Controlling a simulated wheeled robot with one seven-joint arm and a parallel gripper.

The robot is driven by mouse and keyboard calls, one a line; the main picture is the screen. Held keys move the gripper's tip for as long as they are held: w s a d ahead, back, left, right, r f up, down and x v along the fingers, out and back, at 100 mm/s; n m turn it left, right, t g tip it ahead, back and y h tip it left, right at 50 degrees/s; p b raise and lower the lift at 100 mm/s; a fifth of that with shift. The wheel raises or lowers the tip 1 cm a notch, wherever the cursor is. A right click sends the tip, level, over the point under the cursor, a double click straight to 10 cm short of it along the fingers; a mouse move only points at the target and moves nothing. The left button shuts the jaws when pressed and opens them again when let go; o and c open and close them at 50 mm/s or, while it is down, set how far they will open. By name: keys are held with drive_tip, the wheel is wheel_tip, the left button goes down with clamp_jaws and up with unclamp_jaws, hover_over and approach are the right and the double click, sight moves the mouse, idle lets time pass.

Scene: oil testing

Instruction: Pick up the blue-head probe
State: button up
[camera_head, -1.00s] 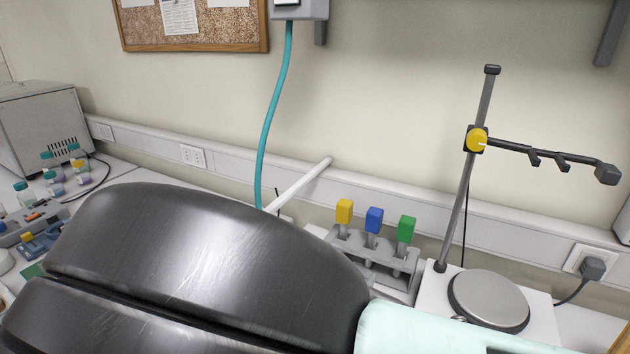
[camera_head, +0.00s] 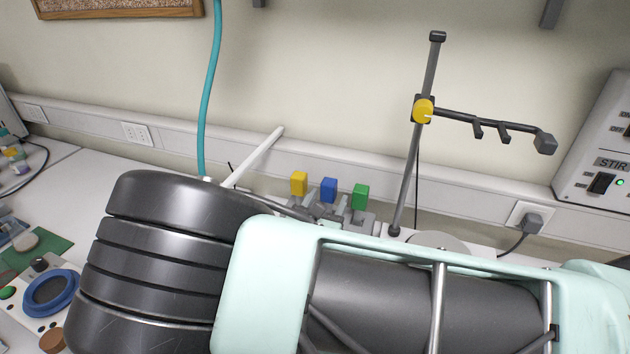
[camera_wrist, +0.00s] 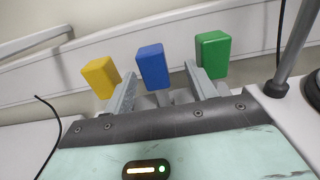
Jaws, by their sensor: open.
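The blue-head probe (camera_head: 328,188) stands upright in a grey rack (camera_head: 366,226), between a yellow-head probe (camera_head: 299,183) and a green-head probe (camera_head: 360,196). In the wrist view, the blue head (camera_wrist: 153,65) is near the middle, with the yellow head (camera_wrist: 101,77) to its left and the green head (camera_wrist: 212,54) to its right. My gripper (camera_wrist: 159,72) is open and empty, one grey finger on each side of the blue-head probe. I cannot tell whether either finger touches a probe. In the head view my arm hides the rack's lower part and most of my gripper.
A stand (camera_head: 425,130) with a yellow knob and side arm rises right of the rack, close to the green-head probe. A round plate (camera_head: 437,241) shows partly behind my arm. A white rod (camera_head: 255,158) and teal hose (camera_head: 210,90) are left of the rack. The wall is behind.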

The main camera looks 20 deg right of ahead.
drive_tip(key=p+x, duration=0.1)
drive_tip(key=x, duration=0.1)
drive_tip(key=p+x, duration=0.2)
drive_tip(key=x, duration=0.1)
drive_tip(key=shift+w+a+r, duration=0.1)
drive_tip(key=shift+w, duration=0.55)
drive_tip(key=shift+c, duration=0.3)
drive_tip(key=c, duration=1)
